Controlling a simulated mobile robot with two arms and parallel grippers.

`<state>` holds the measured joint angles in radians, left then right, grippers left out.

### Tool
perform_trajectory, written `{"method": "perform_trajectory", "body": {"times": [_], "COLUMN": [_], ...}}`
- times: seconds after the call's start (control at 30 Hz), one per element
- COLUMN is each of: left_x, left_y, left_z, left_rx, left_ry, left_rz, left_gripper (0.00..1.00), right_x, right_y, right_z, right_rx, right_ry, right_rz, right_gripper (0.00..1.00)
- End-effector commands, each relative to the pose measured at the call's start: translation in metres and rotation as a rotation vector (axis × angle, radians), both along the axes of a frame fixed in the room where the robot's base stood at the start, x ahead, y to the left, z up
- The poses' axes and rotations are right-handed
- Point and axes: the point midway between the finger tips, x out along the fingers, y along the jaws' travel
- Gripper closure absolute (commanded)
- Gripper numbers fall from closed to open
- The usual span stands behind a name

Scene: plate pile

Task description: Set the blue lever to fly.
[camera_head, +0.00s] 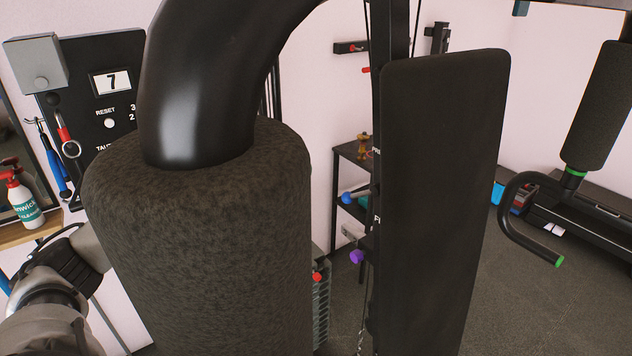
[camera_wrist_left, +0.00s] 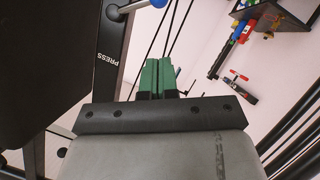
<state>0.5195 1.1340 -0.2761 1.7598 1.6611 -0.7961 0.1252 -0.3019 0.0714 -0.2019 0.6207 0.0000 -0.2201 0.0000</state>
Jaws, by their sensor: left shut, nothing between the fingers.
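The blue lever (camera_head: 346,198) has a round blue knob and sits on the left side of the machine's dark upright, between a partly hidden label starting "PR" and a lower one starting "F". In the left wrist view its blue knob (camera_wrist_left: 159,4) is at the top edge on a short metal rod, near the word PRESS. My left gripper (camera_wrist_left: 157,78) has green fingertips pressed together, empty, and apart from the lever, which lies up and left of it. In the head view my left arm enters at lower left, its gripper hidden behind the big foam roller. My right gripper is not in view.
The dark foam roller (camera_head: 200,250) and its black curved tube fill the left middle. A tall black pad (camera_head: 445,190) stands right of the lever. A purple knob (camera_head: 357,257) is below it. A spray bottle (camera_head: 24,203) is at far left. Cables run near the gripper.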

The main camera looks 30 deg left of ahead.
Motion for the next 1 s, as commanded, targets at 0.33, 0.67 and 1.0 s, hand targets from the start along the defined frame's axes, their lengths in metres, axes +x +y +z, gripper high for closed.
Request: {"method": "perform_trajectory", "body": {"times": [0.33,0.67,1.0], "left_x": [-0.029,-0.03,-0.026], "left_y": [0.02,0.02,0.024], "left_z": [0.013,0.016,0.009], "left_rx": [0.001,0.0,0.0], "left_ry": [0.002,0.001,0.004], "left_rz": [0.0,0.0,0.012], "left_gripper": [1.0,1.0,1.0], "right_x": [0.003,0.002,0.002], "right_y": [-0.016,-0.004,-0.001], "right_z": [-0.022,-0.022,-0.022], "right_rx": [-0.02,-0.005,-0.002], "right_ry": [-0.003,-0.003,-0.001], "right_rz": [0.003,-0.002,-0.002], "right_gripper": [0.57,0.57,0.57]}}
